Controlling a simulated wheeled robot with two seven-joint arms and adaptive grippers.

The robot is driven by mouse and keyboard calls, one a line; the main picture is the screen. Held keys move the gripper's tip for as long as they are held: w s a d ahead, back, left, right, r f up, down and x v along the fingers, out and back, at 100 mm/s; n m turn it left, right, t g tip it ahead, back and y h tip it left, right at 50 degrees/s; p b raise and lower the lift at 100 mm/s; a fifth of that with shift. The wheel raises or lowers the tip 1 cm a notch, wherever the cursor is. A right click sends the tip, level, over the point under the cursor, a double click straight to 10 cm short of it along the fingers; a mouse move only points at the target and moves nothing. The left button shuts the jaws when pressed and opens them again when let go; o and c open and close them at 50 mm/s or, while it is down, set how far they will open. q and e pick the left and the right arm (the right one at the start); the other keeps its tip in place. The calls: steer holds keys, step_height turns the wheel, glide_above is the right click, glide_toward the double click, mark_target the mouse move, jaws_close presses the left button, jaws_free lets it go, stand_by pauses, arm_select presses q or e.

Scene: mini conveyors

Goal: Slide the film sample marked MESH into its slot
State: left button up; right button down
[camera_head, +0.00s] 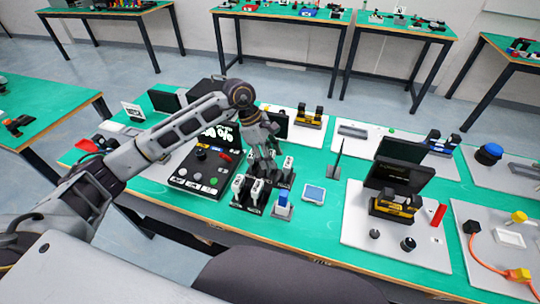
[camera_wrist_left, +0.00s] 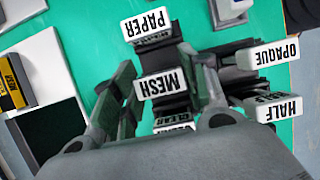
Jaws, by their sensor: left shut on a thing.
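The film sample marked MESH (camera_wrist_left: 161,86) has a white label block with black letters, upside down in the left wrist view. My left gripper (camera_wrist_left: 165,92) has a finger on each side of it and is shut on it. In the head view the left gripper (camera_head: 264,160) is low over the group of black holders on the green table, and hides the MESH sample. Samples marked PAPER (camera_wrist_left: 146,27), OPAQUE (camera_wrist_left: 275,56) and HALF (camera_wrist_left: 274,108) stand around it. A CLEAR label (camera_wrist_left: 174,126) is partly hidden. I cannot tell whether MESH sits in a slot.
A black control panel (camera_head: 207,170) with knobs lies left of the holders. A small blue-faced pad (camera_head: 314,193) and a holder with a blue piece (camera_head: 282,205) are to the right. A white board (camera_head: 400,238) with a dark screen is further right. Green table shows between them.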

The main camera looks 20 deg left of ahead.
arm_select(q)
steer(key=shift+f+b, duration=0.5)
steer(key=shift+f, duration=0.15)
steer(key=o, duration=1.1)
steer(key=shift+o, duration=0.2)
steer(key=shift+r, duration=0.1)
steer(key=v, duration=1.2)
stand_by(0.5)
step_height(320, 180, up, 9)
steer(key=p, duration=0.9)
steer(key=shift+r+p, duration=0.5)
steer(key=shift+p, duration=0.05)
